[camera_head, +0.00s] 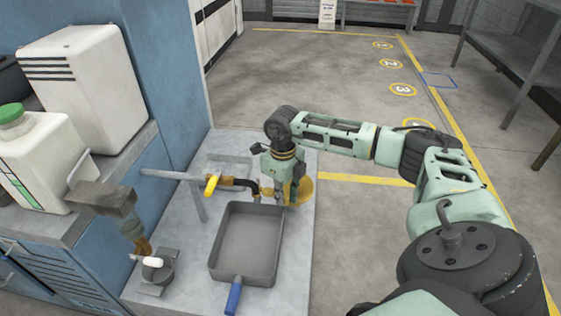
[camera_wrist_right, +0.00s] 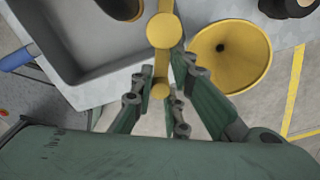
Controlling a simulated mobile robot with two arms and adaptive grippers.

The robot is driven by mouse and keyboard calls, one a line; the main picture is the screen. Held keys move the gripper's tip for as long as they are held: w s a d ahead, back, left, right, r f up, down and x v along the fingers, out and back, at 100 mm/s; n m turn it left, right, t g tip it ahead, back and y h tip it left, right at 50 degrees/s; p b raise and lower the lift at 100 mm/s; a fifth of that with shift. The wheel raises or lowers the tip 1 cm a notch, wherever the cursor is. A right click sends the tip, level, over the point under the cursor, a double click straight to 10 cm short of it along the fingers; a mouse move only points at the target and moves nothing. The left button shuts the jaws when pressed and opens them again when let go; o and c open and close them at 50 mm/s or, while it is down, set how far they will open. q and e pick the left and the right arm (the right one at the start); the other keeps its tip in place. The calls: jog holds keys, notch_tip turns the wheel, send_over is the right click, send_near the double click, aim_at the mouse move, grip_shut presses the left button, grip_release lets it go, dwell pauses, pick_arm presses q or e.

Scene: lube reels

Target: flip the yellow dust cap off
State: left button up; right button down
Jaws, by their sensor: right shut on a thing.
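The yellow dust cap (camera_wrist_right: 163,30) shows in the right wrist view as a round yellow disc on a narrow strap, with a smaller yellow disc at the strap's near end. My right gripper (camera_wrist_right: 161,82) is shut on the strap end, its fingers on both sides. In the head view my right gripper (camera_head: 281,188) points down at the end of the pipe on the bench, just right of the dark hose bend (camera_head: 240,183). The cap is mostly hidden there by the gripper. My left gripper is not in view.
A yellow funnel (camera_head: 302,190) stands right beside my right gripper; it also shows in the wrist view (camera_wrist_right: 245,50). A grey pan (camera_head: 270,245) with a blue handle lies in front. A yellow lever (camera_head: 211,185) is on the pipe. Open floor lies to the right.

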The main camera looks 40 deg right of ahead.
jog(key=shift+w+d+r, duration=0.25)
jog(key=shift+w, duration=0.15)
jog(key=c, duration=1.9)
grip_release()
jog(key=shift+o, duration=0.7)
jog(key=shift+s+f, duration=0.1)
jog(key=shift+f, duration=0.05)
notch_tip(320, 180, up, 12)
jog(key=shift+s, duration=0.1)
